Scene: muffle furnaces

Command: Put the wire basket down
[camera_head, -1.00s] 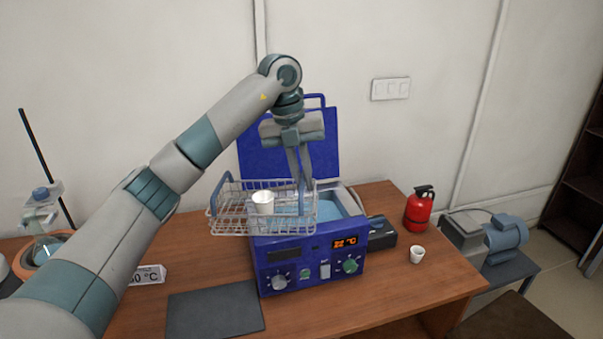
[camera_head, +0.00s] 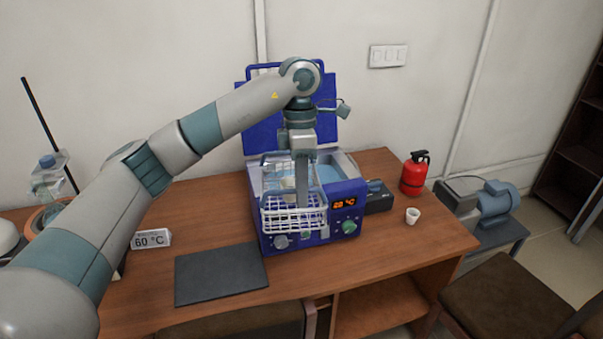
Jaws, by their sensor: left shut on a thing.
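The wire basket (camera_head: 291,218) hangs from my left gripper (camera_head: 302,200), which is shut on it. The basket is in front of the blue water bath (camera_head: 345,190) and covers part of its front panel. My right gripper is out of view.
A dark flat mat (camera_head: 221,274) lies on the wooden table (camera_head: 400,255), left of the bath, with nothing on it. A small white crucible (camera_head: 412,216) and a red extinguisher (camera_head: 414,173) stand at the right. A 60 °C sign (camera_head: 151,239) stands at the left.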

